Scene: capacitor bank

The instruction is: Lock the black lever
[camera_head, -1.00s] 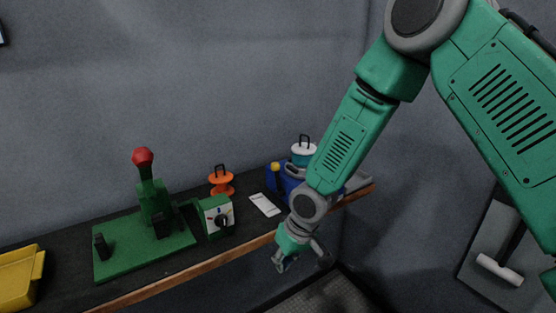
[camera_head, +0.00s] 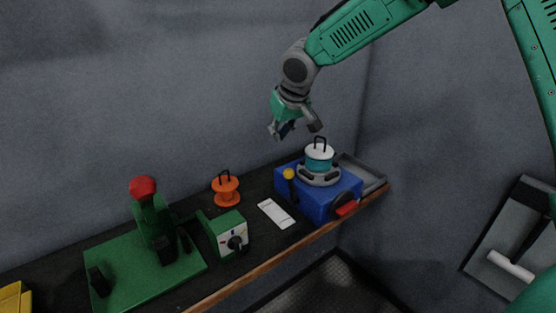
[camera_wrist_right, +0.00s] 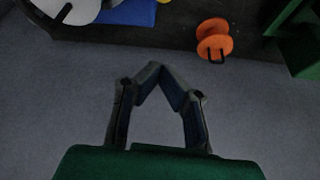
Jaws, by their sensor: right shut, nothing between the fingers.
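My right gripper (camera_head: 294,131) hangs in the air above the blue box, near the back wall. In the right wrist view its fingertips (camera_wrist_right: 160,71) meet, with nothing between them. The blue box (camera_head: 318,202) bears a black lever with a yellow knob (camera_head: 289,174) on its left and a black part with a red grip (camera_head: 346,208) on its front. Other black parts are a dial (camera_head: 238,243) on the green control box and a small post (camera_head: 98,281) on the green plate. I cannot tell which is the task's lever. My left gripper is out of view.
A teal canister with a white lid (camera_head: 319,157) stands on the blue box. An orange spool (camera_head: 226,190) and a white card (camera_head: 276,213) lie to its left. A red-knobbed green fixture (camera_head: 145,188) stands further left. A grey tray (camera_head: 366,179) is at the right end.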

